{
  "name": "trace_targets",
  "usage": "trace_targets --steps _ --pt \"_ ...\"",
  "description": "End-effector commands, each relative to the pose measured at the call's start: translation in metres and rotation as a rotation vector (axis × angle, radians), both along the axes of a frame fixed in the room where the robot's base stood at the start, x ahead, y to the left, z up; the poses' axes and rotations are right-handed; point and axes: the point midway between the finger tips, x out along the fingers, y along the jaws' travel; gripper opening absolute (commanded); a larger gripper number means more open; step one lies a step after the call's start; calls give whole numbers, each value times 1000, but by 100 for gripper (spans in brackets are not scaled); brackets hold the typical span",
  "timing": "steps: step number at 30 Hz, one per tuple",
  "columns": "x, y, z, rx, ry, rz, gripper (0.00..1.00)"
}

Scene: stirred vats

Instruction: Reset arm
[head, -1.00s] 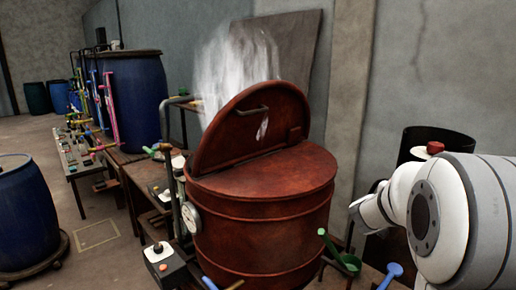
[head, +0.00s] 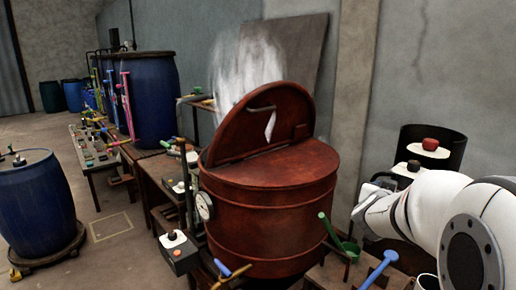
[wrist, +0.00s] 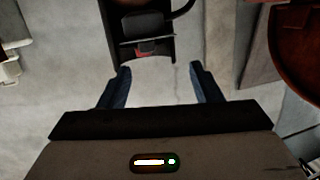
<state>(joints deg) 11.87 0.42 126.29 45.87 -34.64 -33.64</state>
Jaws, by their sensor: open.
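My gripper (wrist: 158,82) shows in the wrist view with its two dark fingers spread apart and nothing between them. Beyond the fingertips is a dark curved holder (wrist: 140,25) with a small red thing in it. In the head view my white arm reaches in from the right edge, to the right of the red-brown vat (head: 270,215). The fingers cannot be made out there. The vat's half lid (head: 262,122) stands raised, with white steam behind and above it.
A green ladle (head: 348,250) and a blue tool (head: 382,265) are by the vat's right front. A black curved stand (head: 450,140) holds a red-topped item (head: 430,144) at the wall. A gauge (head: 204,206) sits on the vat's left. Blue barrels (head: 38,205) stand left.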

Motion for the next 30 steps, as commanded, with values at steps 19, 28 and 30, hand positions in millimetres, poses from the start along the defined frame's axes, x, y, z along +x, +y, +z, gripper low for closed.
trace_targets --steps 19,28,30 --pt "-195 198 -75 334 872 646 58" --pt "-270 193 -89 339 1139 588 58" --pt "-273 193 -90 340 1147 584 58"
